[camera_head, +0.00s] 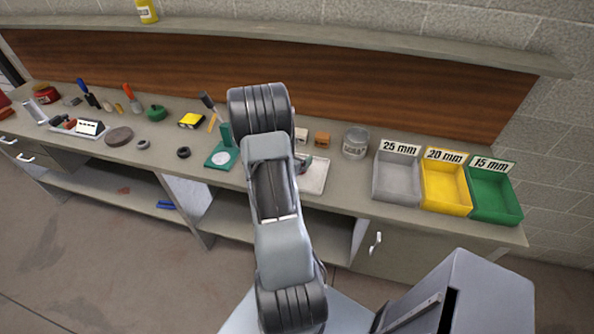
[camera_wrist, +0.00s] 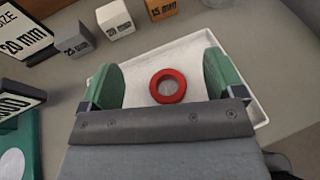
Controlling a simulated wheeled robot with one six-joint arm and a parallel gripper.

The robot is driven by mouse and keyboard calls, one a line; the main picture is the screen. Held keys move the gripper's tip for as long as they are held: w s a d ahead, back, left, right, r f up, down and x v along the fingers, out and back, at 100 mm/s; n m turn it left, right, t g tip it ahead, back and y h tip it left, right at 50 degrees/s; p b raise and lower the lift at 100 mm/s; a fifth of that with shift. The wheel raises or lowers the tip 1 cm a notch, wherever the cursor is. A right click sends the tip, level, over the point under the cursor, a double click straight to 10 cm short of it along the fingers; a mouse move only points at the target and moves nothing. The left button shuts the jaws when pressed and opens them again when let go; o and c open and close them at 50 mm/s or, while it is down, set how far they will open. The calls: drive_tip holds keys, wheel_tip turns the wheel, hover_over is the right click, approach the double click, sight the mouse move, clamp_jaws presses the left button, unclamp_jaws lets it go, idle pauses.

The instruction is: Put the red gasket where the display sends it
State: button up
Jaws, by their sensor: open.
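The red gasket (camera_wrist: 181,89), a ring, lies flat on the white tray (camera_wrist: 247,88) in the wrist view. My gripper (camera_wrist: 160,70) is open, with one green finger on each side of the gasket and a gap to both. In the head view my arm hides the gasket; part of my gripper (camera_head: 304,163) shows over the white tray (camera_head: 317,184). The display (camera_wrist: 22,38) in the wrist view reads "SIZE 20 mm". At the right of the bench stand the grey 25 mm bin (camera_head: 397,190), yellow 20 mm bin (camera_head: 446,200) and green 15 mm bin (camera_head: 495,207).
Small marked blocks, grey (camera_wrist: 75,45), white (camera_wrist: 115,20) and orange (camera_wrist: 160,10), stand behind the tray. A glass jar (camera_head: 355,142) stands between the tray and the bins. A green-based device (camera_head: 214,161) stands left of my arm. Tools lie farther left.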

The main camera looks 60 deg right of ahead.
drive_tip(key=b+v, duration=0.1)
drive_tip(key=v, duration=1.2)
drive_tip(key=shift+a+b, duration=0.35)
drive_tip(key=shift+b, duration=0.05)
drive_tip(key=shift+r, duration=0.15)
